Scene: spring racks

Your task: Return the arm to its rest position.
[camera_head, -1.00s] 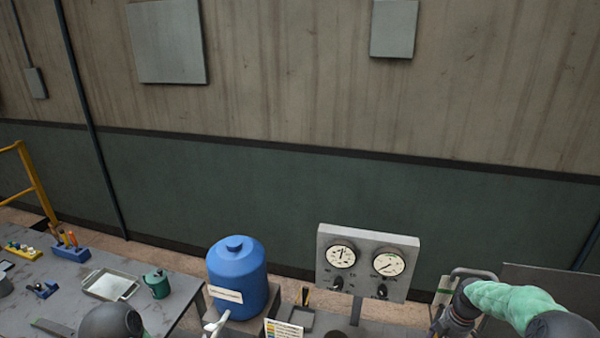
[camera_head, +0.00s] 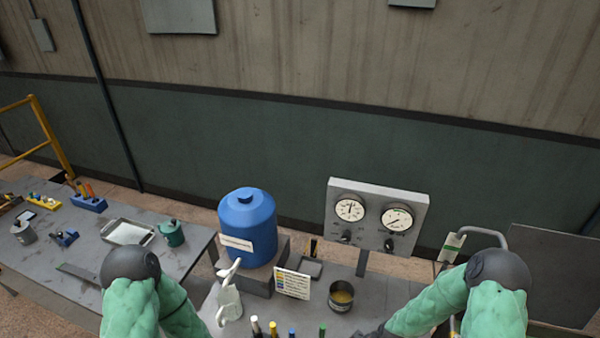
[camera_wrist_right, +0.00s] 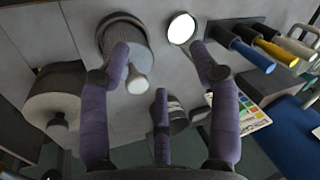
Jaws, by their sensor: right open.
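My right arm (camera_head: 440,300) comes in from the lower right of the head view, bent at a dark elbow joint, with its forearm running down and left. Only a dark part of its far end shows at the bottom edge there. In the right wrist view my right gripper (camera_wrist_right: 160,60) is open, its purple fingers spread with nothing held between them. A grey cylindrical container (camera_wrist_right: 128,40) and a white disc (camera_wrist_right: 182,28) lie beyond the fingertips. My left arm (camera_head: 135,300) shows at the lower left of the head view; its gripper is outside the picture.
A gauge panel (camera_head: 375,215) rises behind. Several coloured handles (camera_wrist_right: 262,50) show at the wrist view's right. A grey table (camera_head: 75,245) stands left.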

